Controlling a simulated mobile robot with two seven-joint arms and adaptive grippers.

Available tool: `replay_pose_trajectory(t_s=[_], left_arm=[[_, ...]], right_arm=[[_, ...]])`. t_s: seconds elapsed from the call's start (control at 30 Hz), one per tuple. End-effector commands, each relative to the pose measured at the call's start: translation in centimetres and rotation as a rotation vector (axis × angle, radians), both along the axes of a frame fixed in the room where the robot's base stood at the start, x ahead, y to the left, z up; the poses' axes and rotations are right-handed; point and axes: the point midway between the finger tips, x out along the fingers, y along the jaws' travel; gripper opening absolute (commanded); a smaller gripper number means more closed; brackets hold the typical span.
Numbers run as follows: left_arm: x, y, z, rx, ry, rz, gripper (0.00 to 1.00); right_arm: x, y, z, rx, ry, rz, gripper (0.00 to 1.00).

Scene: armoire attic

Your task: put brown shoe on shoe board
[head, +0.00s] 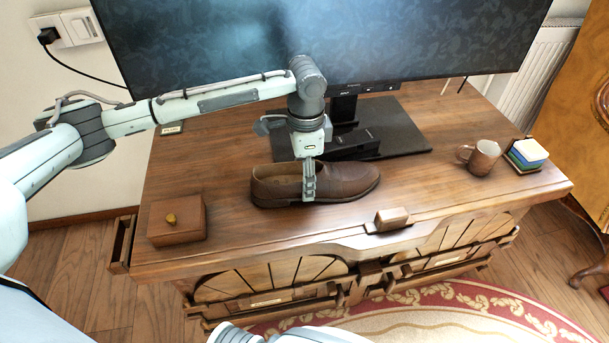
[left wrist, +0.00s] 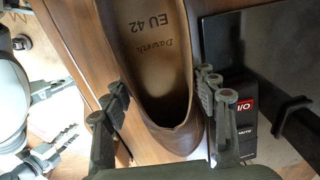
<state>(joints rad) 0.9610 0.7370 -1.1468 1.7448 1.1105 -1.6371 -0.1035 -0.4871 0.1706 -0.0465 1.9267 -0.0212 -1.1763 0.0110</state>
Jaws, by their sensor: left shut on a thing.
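The brown leather shoe (head: 345,182) rests on the wooden cabinet top, toe to the right. My left gripper (head: 309,180) comes down from above and is shut on the shoe at its middle, with one finger on the near side. The left wrist view shows the shoe's open top and insole (left wrist: 152,50), marked EU 42, between the two fingers of the left gripper (left wrist: 160,110). I cannot make out a shoe board in either view.
A large screen stands behind on a black base (head: 405,130). A small wooden box (head: 177,222) is at the left, a wooden block (head: 392,217) at the front edge. A mug (head: 480,158) and stacked coasters (head: 526,155) are at the right. A patterned rug (head: 480,310) lies below.

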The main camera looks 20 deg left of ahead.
Motion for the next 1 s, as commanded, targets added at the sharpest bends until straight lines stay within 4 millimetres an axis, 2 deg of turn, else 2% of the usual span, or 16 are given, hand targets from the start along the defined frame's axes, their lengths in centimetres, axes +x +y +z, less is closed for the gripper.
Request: replay_pose_trajectory(t_s=[0.23,0.27,0.4,0.77,0.87,1.0], left_arm=[[0.1,0.0,0.0,-0.001,-0.002,0.000,0.02],[0.0,0.0,-0.1,-0.001,-0.001,0.000,0.61],[0.0,0.0,-0.1,-0.001,-0.001,0.000,0.79],[0.0,0.0,0.0,0.000,-0.001,0.000,0.80],[0.1,-0.1,1.0,-0.003,-0.003,-0.001,0.80],[0.1,-0.1,3.7,-0.003,-0.005,0.000,0.80]], right_arm=[[0.0,-0.1,0.1,-0.001,-0.001,0.001,0.40],[-0.1,-0.1,-0.2,0.000,0.002,0.001,0.40],[-0.4,-0.2,-0.6,-0.001,0.010,-0.001,0.40],[-0.4,0.0,-0.8,0.000,0.011,0.003,0.40],[-0.3,0.0,-0.2,0.000,0.007,0.003,0.40],[0.0,0.1,-0.1,0.002,-0.001,0.004,0.40]])
